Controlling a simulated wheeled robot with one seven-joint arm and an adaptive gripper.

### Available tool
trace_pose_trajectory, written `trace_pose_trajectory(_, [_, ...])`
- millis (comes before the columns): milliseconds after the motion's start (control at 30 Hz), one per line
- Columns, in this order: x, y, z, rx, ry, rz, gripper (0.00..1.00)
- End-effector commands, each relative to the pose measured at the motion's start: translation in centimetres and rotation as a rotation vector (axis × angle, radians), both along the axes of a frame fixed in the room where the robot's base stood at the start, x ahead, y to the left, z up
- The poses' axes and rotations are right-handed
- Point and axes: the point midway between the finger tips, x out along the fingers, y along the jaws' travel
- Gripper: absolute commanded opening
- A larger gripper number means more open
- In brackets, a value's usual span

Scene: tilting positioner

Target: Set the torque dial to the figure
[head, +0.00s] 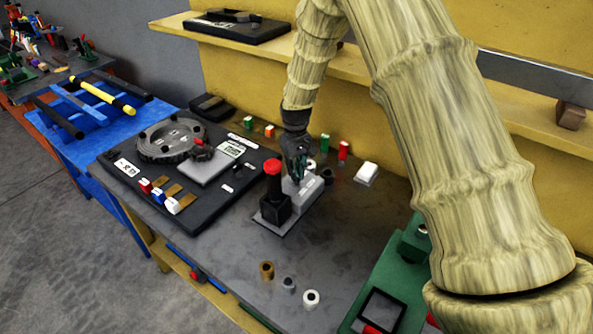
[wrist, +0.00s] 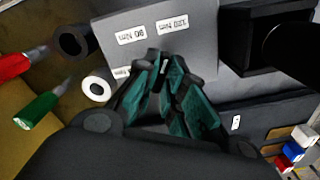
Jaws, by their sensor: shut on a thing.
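The torque unit is a light grey block (head: 308,190) on a small plate at the middle of the bench. The wrist view shows its grey face (wrist: 205,40) with upside-down labels, one 90 Nm (wrist: 130,36) and one 120 Nm (wrist: 173,24). A third label is partly covered by a finger. My gripper (head: 300,172) comes down onto this block. Its teal fingers (wrist: 163,62) are closed together at the face, just beside the labels, on the torque dial. The fingers hide the dial, so its pointer and setting cannot be read.
A black post with a red knob (head: 273,168) stands close left of the block. Several rings (head: 311,298) lie in front. The black positioner board (head: 120,190) is left, with a small unreadable card.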

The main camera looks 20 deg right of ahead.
Motion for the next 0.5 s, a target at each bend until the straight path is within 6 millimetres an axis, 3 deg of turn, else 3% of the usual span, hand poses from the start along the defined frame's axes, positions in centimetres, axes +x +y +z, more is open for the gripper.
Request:
trace_pose_trajectory(333, [0.15, 0.04, -0.01, 0.001, -0.004, -0.001, 0.00])
trace_pose_trajectory(367, [0.15, 0.03, -0.01, 0.001, -0.004, -0.001, 0.15])
trace_pose_trajectory(400, [0.14, 0.03, -0.01, 0.001, -0.004, -0.001, 0.22])
trace_pose_trajectory(467, [0.12, 0.01, -0.01, 0.000, -0.003, -0.001, 0.33])
trace_pose_trajectory(500, [0.10, -0.01, -0.01, 0.000, -0.003, -0.001, 0.33])
